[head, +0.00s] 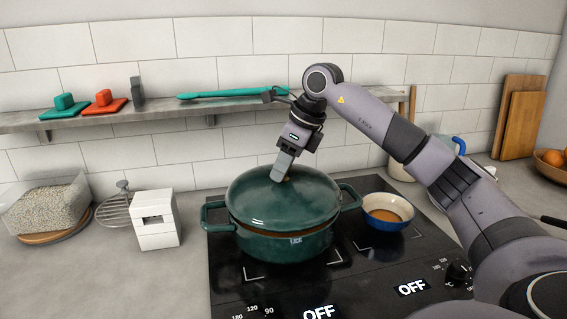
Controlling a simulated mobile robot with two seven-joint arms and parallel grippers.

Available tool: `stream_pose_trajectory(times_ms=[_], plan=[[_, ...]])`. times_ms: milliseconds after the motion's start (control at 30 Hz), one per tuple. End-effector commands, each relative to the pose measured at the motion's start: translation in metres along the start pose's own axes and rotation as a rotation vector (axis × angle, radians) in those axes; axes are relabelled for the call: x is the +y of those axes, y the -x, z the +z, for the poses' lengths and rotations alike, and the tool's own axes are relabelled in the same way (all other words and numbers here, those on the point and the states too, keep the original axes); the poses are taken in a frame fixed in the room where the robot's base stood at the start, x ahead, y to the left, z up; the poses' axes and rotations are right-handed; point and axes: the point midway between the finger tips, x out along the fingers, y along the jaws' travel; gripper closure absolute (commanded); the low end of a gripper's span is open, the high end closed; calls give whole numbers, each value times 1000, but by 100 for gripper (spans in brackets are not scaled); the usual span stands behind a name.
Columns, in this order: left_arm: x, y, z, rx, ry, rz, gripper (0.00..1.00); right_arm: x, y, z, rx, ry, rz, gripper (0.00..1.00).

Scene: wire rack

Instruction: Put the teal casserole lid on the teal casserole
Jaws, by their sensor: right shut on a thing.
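The teal casserole (285,246) stands on the black cooktop, with a loop handle on each side. The domed teal lid (262,205) is over its mouth, roughly level and covering most of the opening. A thin tan line shows between lid and pot at the front; I cannot tell whether the lid rests fully on the rim. My right gripper (283,172) reaches down from above and is shut on the lid at its top middle, where the fingers hide the knob. My left gripper is not in view.
A blue bowl (388,212) stands close right of the casserole. A white box-like object (155,219), a wire rack (115,212) and a clear container of grain (47,208) are at the left. A wall shelf (160,116) runs behind, holding a teal utensil (225,94).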

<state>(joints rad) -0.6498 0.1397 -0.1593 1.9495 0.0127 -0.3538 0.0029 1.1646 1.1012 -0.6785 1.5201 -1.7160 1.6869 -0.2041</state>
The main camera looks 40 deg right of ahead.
Motion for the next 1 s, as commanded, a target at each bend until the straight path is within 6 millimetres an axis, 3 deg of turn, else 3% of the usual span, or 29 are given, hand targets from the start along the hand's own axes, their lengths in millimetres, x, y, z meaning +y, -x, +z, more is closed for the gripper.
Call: stream_pose_trajectory(times_ms=[1000], plan=[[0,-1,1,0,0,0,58,0,-5,-2,-7,1,-2,100]])
